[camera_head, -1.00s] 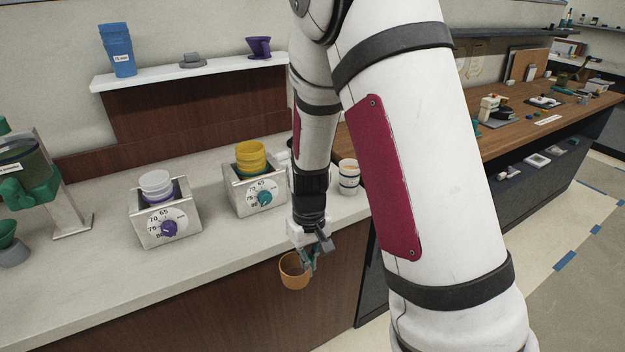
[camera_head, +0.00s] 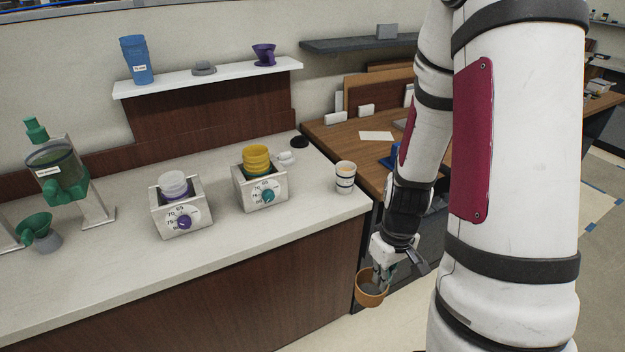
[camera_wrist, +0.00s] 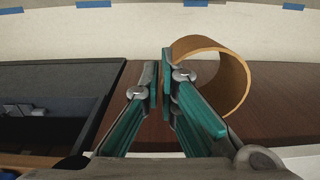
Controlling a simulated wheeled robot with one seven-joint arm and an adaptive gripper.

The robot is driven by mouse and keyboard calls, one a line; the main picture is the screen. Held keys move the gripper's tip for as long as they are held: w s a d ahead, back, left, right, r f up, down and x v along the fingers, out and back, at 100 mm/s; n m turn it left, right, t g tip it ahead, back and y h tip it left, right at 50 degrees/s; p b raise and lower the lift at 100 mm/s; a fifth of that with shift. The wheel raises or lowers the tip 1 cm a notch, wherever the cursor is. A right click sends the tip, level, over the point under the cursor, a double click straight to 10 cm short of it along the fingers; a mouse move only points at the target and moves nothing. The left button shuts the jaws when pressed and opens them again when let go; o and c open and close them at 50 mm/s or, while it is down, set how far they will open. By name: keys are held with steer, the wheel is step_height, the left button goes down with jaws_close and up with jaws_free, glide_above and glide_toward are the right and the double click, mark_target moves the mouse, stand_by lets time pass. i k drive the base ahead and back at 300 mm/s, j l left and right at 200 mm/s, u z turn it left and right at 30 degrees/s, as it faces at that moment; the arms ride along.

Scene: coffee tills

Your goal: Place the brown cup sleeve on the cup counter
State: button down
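The brown cup sleeve (camera_head: 359,290) is an open ring hanging at the tip of my gripper (camera_head: 381,274), low in front of the counters. In the wrist view the sleeve (camera_wrist: 242,75) lies on its side just right of the fingertips (camera_wrist: 162,85). The fingers are nearly together at its near wall, and the exact contact is partly hidden by the right finger. A pale counter (camera_head: 110,275) with cups on it is to the left of my gripper. A white striped cup (camera_head: 345,180) stands near its right end.
Two dial boxes (camera_head: 182,222) (camera_head: 263,195) hold stacked white and yellow cups. A green dispenser (camera_head: 62,178) stands at left. A wooden counter (camera_head: 345,142) with boards adjoins at right. The pale counter's front strip is clear.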

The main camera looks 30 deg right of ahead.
mark_target(311, 191)
steer(key=i, duration=1)
